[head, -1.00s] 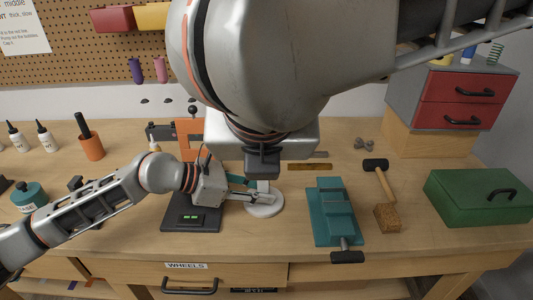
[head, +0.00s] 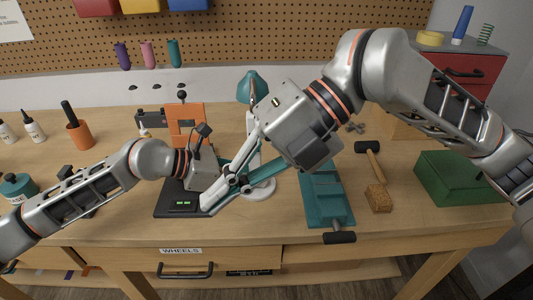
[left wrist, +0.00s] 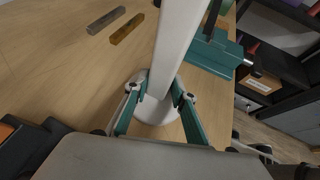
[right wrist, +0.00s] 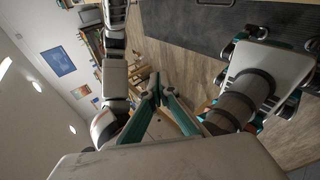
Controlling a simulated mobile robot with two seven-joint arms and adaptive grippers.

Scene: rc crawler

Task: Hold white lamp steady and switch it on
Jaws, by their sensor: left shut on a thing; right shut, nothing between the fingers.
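The white lamp has a round white base (head: 263,193), a white stem and a teal shade (head: 252,87). It stands upright on the workbench, and no glow shows at the shade. In the left wrist view its stem (left wrist: 182,40) rises between the fingers of my left gripper (left wrist: 160,95), which is shut on the stem low down, just above the base. My right gripper (head: 236,180) is shut and empty, in front of the lamp in the head view, hiding part of the stem. The right wrist view shows its fingertips (right wrist: 155,88) together. I cannot tell whether it touches the lamp. The switch is not visible.
A black device with a green display (head: 183,204) lies left of the base. A teal vise (head: 325,197) stands close on the right, then a hammer (head: 371,160), a cork-coloured block (head: 377,198) and a green toolbox (head: 455,178). An orange stand (head: 187,120) is behind.

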